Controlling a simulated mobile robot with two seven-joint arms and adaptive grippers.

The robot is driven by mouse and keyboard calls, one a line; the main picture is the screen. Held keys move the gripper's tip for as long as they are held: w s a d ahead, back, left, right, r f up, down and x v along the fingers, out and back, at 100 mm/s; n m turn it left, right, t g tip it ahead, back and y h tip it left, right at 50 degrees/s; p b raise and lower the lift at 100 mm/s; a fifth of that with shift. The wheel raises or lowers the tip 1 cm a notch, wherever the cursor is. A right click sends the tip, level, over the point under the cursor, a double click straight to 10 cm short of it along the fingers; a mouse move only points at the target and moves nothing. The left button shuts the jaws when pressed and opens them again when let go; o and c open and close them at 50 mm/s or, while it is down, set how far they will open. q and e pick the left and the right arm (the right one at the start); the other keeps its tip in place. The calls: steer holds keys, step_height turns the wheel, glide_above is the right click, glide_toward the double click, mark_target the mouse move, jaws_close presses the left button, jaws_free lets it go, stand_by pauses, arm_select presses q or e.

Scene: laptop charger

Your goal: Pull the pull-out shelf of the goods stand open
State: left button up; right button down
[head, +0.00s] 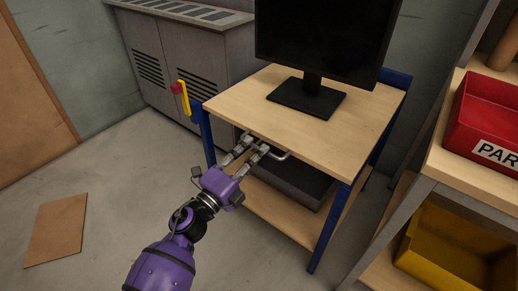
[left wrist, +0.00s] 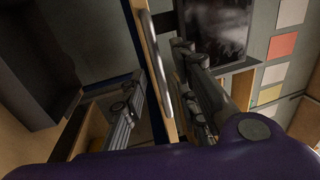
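The goods stand has a light wooden top (head: 232,100) and blue legs (head: 328,228). A grey metal handle (head: 285,156) sticks out at its front edge, just under the top; it shows as a bar in the left wrist view (left wrist: 158,65). In that view the handle sits on a thin wooden front edge (left wrist: 150,45), which seems to be the pull-out shelf. The rest of the shelf is hidden under the top. My left gripper (head: 254,147) is at the handle, its fingers apart on either side of the bar and edge. Contact cannot be told. My right gripper is out of view.
A black monitor (head: 312,85) stands on the top. A dark grey box (head: 295,183) sits below it on the stand. A rack with a red bin (head: 490,115) and a yellow bin (head: 450,250) is close on the right. The floor (head: 110,190) in front is mostly clear.

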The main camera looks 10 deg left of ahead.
arm_select(q)
steer(key=shift+x, duration=1.3)
jaws_close()
